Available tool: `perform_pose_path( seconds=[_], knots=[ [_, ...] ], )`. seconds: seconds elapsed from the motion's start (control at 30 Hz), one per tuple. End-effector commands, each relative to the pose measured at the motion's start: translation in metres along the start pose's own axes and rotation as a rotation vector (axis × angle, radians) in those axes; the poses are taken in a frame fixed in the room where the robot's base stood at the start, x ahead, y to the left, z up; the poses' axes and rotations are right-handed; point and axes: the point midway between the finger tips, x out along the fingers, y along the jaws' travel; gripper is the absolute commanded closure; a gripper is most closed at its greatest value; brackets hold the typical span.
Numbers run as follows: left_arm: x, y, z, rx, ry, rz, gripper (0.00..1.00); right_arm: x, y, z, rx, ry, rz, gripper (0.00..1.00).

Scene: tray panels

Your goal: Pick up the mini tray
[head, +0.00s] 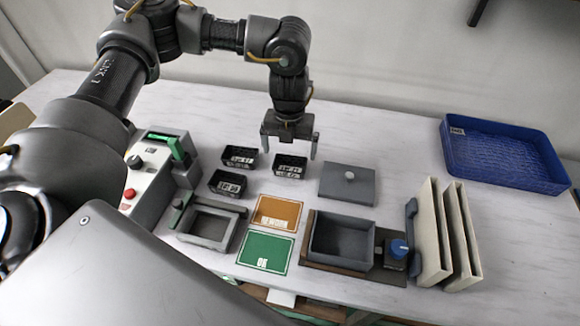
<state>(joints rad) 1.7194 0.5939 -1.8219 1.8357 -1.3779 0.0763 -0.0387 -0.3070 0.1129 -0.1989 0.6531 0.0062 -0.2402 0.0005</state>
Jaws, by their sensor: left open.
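Several small black mini trays with pale labels stand together on the table: one at the back left (239,157), one in front of it (228,184), and one to their right (290,166). I cannot tell which one the task means. My left gripper (289,152) points down, open, with its fingers spread above or just behind the right-hand mini tray. Nothing shows between the fingers. I cannot tell how high it is above that tray. My right gripper is not in view.
A grey lidded plate (347,185), a grey open box (342,241), an orange card (278,212) and a green card (266,251) lie nearby. Cream panels (447,235) stand at the right. A blue tray (503,155) is at the back right. A control box (146,178) stands left.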

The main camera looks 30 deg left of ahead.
Motion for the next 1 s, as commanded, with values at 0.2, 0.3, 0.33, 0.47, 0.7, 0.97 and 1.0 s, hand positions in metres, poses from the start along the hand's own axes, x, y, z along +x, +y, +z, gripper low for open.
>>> perform_pose_path(
  seconds=[0.2, 0.3, 0.33, 0.47, 0.7, 0.97, 1.0],
  knots=[
    [0.006, -0.001, -0.001, 0.001, 0.0, 0.0, 0.0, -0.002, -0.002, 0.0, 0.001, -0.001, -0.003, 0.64],
    [0.019, -0.002, -0.004, 0.001, 0.002, 0.002, 0.0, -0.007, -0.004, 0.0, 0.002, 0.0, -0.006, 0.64],
    [0.024, -0.002, -0.005, 0.001, 0.002, 0.003, 0.0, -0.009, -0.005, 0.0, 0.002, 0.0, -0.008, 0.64],
    [0.043, -0.003, -0.006, 0.0, 0.001, 0.001, 0.0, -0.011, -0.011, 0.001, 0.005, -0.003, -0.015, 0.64],
    [0.054, -0.003, -0.006, -0.001, -0.001, 0.0, 0.0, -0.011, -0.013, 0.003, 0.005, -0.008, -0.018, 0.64],
    [0.054, -0.003, -0.006, 0.0, -0.001, 0.0, 0.18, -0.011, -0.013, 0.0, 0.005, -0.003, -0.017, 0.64],
    [0.054, -0.003, -0.006, 0.0, -0.001, 0.0, 0.24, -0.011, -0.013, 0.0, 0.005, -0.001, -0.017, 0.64]
  ],
)
